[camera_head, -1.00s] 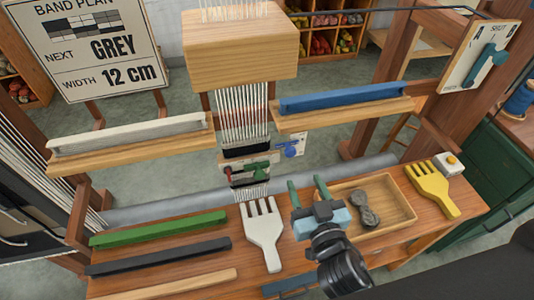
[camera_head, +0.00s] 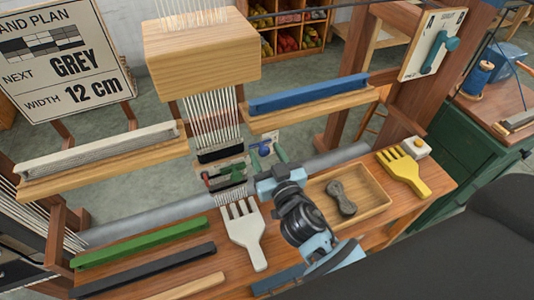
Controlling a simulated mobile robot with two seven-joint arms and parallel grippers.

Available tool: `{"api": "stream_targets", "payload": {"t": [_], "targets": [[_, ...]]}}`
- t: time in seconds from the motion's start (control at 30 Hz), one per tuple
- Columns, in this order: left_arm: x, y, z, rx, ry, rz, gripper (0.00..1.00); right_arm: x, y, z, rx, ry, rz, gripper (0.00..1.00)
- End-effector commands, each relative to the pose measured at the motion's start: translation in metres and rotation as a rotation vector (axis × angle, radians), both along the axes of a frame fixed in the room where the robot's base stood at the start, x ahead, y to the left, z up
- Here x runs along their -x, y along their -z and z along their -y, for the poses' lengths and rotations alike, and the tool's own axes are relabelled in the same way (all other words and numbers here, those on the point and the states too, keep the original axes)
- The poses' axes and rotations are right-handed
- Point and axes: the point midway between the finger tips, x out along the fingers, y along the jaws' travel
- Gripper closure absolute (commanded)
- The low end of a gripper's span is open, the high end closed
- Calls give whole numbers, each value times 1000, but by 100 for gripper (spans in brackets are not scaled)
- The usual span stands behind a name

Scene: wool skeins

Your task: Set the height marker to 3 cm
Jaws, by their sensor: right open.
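No part is legibly labelled as the height marker. A small pale plate with a blue knob (camera_head: 265,148) stands behind the bench's back edge, beside the warp threads. A small holder with green and red pieces (camera_head: 224,176) sits left of it, at the foot of the threads. My right gripper (camera_head: 267,157) has two green fingers and a light blue body. It is open and empty, with its fingertips in front of the blue-knob plate in the picture; whether they touch it I cannot tell. Any scale markings are too small to read. My left gripper is out of view.
A white comb (camera_head: 243,232) lies left of my right arm. Green (camera_head: 140,243) and black bars lie left. A teal lever (camera_head: 440,50) is on the upper-right panel.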

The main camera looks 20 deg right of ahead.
Motion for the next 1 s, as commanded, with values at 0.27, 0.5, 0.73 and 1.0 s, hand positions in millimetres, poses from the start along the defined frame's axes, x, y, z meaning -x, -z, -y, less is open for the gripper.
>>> {"api": "stream_targets", "payload": {"t": [0.27, 0.5, 0.73, 1.0], "targets": [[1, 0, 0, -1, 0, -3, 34, -2, 1, 0, 1, 0, -2, 53], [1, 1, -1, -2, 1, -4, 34, -2, 1, 0, 1, 0, -1, 81], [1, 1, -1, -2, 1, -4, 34, -2, 1, 0, 1, 0, -1, 100], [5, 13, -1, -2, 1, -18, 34, -1, 15, 0, 0, 2, -7, 100]]}}
